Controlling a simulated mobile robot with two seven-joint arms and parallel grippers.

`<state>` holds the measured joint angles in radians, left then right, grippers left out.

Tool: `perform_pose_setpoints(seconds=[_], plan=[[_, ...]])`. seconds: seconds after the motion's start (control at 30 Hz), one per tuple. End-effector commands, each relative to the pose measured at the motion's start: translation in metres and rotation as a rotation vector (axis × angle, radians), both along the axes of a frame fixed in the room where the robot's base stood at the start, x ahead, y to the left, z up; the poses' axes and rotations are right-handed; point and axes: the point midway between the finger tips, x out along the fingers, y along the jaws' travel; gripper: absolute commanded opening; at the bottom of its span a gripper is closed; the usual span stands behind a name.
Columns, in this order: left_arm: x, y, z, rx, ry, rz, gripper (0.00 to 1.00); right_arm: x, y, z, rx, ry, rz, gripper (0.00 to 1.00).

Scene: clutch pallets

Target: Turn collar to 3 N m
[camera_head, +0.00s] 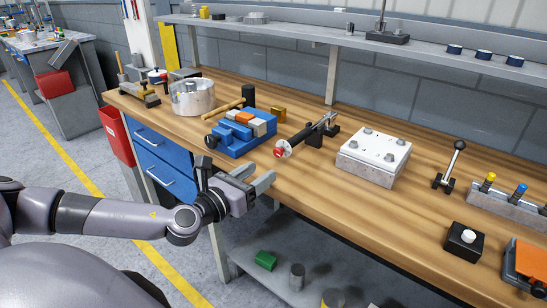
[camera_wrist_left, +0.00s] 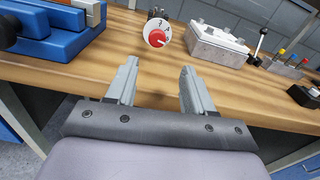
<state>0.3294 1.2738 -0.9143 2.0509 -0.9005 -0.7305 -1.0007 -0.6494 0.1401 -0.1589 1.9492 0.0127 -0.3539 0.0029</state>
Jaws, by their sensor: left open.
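The collar is a red knob with a white numbered dial (camera_head: 283,149) on the near end of a black torque tool (camera_head: 318,130), which is held in a dark stand on the bench. The wrist view shows the red knob and dial face-on (camera_wrist_left: 157,34). A few digits show around the dial, but they are too small to read the setting surely. My left gripper (camera_head: 259,177) is open and empty over the bench's front edge, short of the collar. In the wrist view its two fingers (camera_wrist_left: 158,70) point toward the dial with a clear gap. My right gripper is not in view.
A blue vise (camera_head: 240,139) stands left of the collar. A pale bolted block (camera_head: 373,158) and a black lever (camera_head: 449,168) stand to the right on the wooden bench (camera_head: 310,205). The bench top before the collar is clear. A shelf (camera_head: 290,28) runs above the back.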

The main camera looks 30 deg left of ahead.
Motion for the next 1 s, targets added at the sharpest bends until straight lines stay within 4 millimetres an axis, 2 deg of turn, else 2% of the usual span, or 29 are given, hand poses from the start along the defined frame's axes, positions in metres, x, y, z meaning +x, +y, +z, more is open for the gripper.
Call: perform_pose_setpoints(seconds=[0.17,0.5,0.7,1.0], plan=[[0.005,0.008,0.012,0.083,-0.036,0.003,0.52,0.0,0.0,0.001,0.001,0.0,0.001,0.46],[0.049,0.004,0.013,0.079,-0.036,0.003,0.52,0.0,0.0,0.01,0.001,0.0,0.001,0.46],[0.066,0.002,0.011,0.079,-0.034,0.002,0.52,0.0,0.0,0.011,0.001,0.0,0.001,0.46],[0.072,0.002,0.01,0.08,-0.032,0.003,0.52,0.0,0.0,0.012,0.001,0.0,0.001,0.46]])
